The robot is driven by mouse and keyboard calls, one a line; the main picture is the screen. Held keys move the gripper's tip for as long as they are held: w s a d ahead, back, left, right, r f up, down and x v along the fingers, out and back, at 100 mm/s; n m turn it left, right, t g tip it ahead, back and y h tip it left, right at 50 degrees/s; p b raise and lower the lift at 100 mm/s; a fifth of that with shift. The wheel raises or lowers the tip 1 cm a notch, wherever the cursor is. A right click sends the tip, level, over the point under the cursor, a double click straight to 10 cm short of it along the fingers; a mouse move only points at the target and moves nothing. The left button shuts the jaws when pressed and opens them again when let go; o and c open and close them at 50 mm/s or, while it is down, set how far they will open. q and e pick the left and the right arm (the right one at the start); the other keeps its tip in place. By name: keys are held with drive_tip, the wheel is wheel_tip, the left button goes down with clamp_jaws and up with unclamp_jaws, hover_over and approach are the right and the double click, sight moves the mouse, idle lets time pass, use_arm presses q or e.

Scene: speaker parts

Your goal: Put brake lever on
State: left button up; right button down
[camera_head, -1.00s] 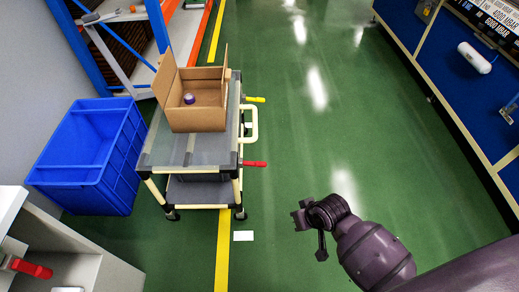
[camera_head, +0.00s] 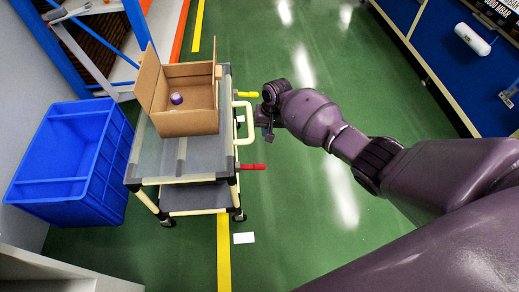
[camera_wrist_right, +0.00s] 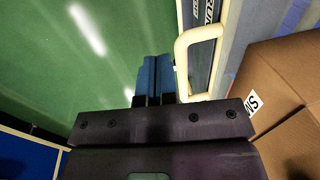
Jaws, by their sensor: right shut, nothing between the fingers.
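A cart (camera_head: 150,160) stands left of centre in the head view. A yellow lever (camera_head: 250,94) and a red lever (camera_head: 252,167) stick out from its right side, with a cream handle (camera_head: 245,125) between them. I cannot tell from its look which lever is the brake. My right gripper (camera_head: 263,115) is just right of the handle in the head view, between the two levers. In the right wrist view its blue fingers (camera_wrist_right: 152,78) are together and empty, left of the handle (camera_wrist_right: 182,62). Neither lever is clearly seen there. My left gripper is out of view.
An open cardboard box (camera_head: 190,122) with a purple-and-white item (camera_head: 176,98) inside stands on the cart. A blue bin (camera_head: 70,160) is left of the cart. A blue workbench is at the right.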

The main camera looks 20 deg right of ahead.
sight(252, 167)
use_arm(q)
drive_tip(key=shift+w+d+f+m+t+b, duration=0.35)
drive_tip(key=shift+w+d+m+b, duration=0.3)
drive_tip(key=shift+b, duration=1.75)
use_arm(e)
drive_tip(key=s+a+f, duration=0.2)
drive_tip(key=a+f, duration=0.1)
drive_tip(key=f, duration=0.9)
drive_tip(key=shift+f, duration=0.25)
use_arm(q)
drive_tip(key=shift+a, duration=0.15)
use_arm(e)
drive_tip(key=shift+s, duration=0.1)
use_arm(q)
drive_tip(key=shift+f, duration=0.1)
use_arm(e)
drive_tip(key=shift+f, duration=0.1)
